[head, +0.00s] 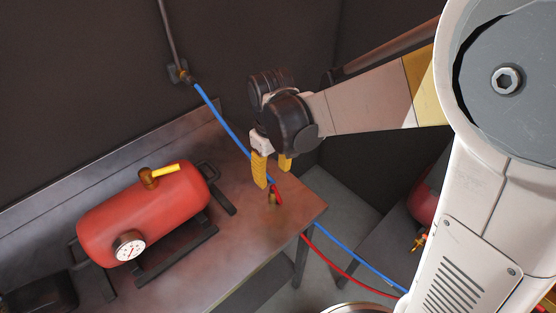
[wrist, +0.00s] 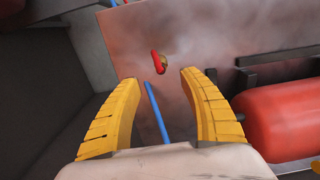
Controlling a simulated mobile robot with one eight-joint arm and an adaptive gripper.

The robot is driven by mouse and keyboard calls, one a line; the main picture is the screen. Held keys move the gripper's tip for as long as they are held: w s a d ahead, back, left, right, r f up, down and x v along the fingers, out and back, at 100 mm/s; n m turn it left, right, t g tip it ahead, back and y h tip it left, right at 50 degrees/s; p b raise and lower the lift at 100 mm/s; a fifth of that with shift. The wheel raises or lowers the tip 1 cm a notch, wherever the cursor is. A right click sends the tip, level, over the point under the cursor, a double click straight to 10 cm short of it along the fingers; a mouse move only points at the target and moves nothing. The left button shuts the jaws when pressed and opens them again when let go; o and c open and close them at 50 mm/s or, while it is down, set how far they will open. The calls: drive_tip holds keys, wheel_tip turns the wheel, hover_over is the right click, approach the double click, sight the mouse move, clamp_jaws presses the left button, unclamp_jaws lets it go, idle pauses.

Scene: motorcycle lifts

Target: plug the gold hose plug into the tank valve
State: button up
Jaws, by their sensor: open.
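The gold hose plug (head: 271,198) is on the table near its right corner, with a red part (head: 278,194) beside it. In the wrist view the small gold plug (wrist: 163,63) and red part lie beyond my fingertips. The red tank (head: 145,218) sits to the left on the table. Its brass valve (head: 149,178) with a yellow handle (head: 166,169) is on top; I cannot make out the valve in the wrist view. My gripper (head: 273,180) is open above the plug, its yellow fingers apart and empty. It also shows in the wrist view (wrist: 160,77).
A blue hose (head: 225,125) runs from a wall fitting (head: 178,73) past my gripper and off the table. A red hose (head: 345,270) hangs beyond the table edge. The tank's gauge (head: 130,245) and dark rails (head: 175,247) stand left of the bare table area.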

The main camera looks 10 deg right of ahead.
sight(273, 188)
drive_tip(key=shift+s+a, duration=0.15)
drive_tip(key=shift+f, duration=0.1)
drive_tip(key=shift+f+b, duration=1)
drive_tip(key=shift+f, duration=1.65)
wheel_tip(273, 188, down, 5)
drive_tip(key=b, duration=0.2)
drive_tip(key=shift+f+b, duration=0.2)
drive_tip(key=shift+b, duration=0.2)
drive_tip(key=shift+r, duration=0.1)
clamp_jaws()
